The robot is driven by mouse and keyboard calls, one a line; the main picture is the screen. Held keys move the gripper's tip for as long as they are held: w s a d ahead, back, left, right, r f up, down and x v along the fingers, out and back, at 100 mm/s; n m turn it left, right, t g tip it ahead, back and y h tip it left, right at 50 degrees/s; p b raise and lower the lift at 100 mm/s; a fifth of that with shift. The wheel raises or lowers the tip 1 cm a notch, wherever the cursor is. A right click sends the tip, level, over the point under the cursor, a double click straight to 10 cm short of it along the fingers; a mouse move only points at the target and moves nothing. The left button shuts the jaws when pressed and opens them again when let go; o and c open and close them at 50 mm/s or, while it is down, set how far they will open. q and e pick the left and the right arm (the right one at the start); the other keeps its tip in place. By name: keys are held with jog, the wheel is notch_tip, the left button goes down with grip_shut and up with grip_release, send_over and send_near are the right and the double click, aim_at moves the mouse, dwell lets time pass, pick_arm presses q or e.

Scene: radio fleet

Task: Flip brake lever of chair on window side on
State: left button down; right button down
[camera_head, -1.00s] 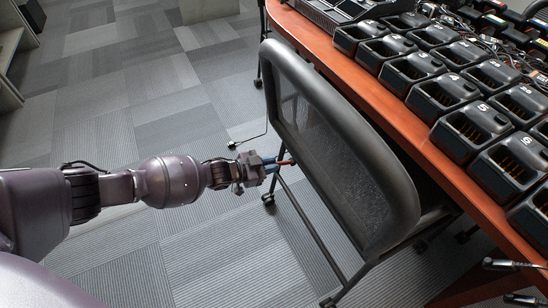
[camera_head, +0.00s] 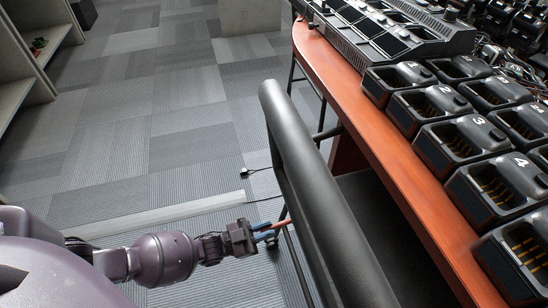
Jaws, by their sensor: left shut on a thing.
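The black chair (camera_head: 310,185) stands close in front of me, against the table's edge, its thick padded back rim nearest my view. My left gripper (camera_head: 271,231) comes in from the left, low beside the chair back. Its blue fingers are closed on a small red-orange lever (camera_head: 282,223), which I take for the brake lever. The lever's far end runs toward the chair frame, and its joint is hidden behind the back rim. The chair's seat and wheels are mostly hidden. My right gripper is out of view.
A wooden table (camera_head: 370,135) with rows of black radio chargers (camera_head: 455,138) fills the right. A larger charger unit (camera_head: 385,30) stands at its far end. A thin cable with a plug (camera_head: 246,171) lies on the floor. Grey carpet is open at left, with shelves (camera_head: 25,65) beyond.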

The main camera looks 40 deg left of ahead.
pick_arm(q)
jog(key=shift+w+f+t, duration=0.15)
jog(key=shift+f+t, duration=0.3)
jog(key=shift+t, duration=0.05)
jog(key=shift+w+d+f+t+h, duration=0.2)
jog(key=shift+f+t+h, duration=0.4)
jog(key=shift+h, duration=0.3)
jog(key=c, duration=1.1)
grip_release()
jog(key=shift+v, duration=3.7)
jog(key=shift+d+f, duration=0.1)
